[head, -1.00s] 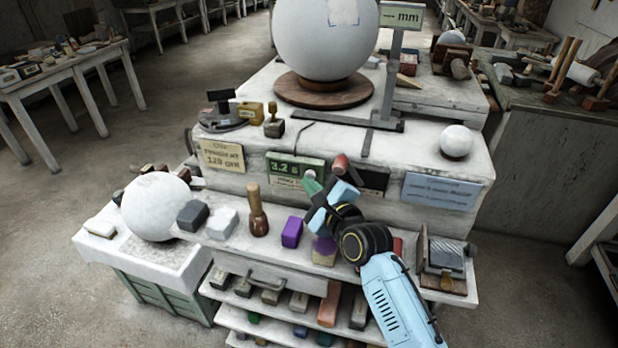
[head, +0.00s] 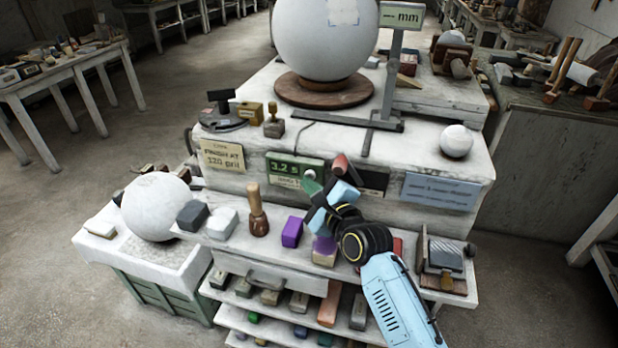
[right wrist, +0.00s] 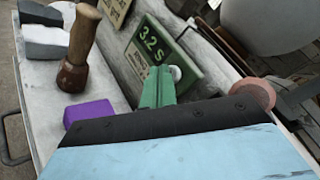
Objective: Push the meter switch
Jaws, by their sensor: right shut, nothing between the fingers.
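The meter (head: 290,166) is a green panel reading 3.2 s on the front of the upper plaster step; it also shows in the right wrist view (right wrist: 157,50). Its switch, a small white round button (right wrist: 176,73), sits at the panel's lower right. My right gripper (head: 312,187) is shut and empty, its green fingertips just below the button in the head view. In the right wrist view the green tip (right wrist: 158,90) overlaps the panel's lower edge, close beside the button. I cannot tell whether they touch. My left gripper is not in view.
On the ledge below the meter stand a purple block (head: 292,232) and a wooden-handled tool (head: 257,212). A red-ended object (head: 340,163) is just right of the meter, near my gripper. A large white sphere (head: 325,38) stands above on a round wooden base.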

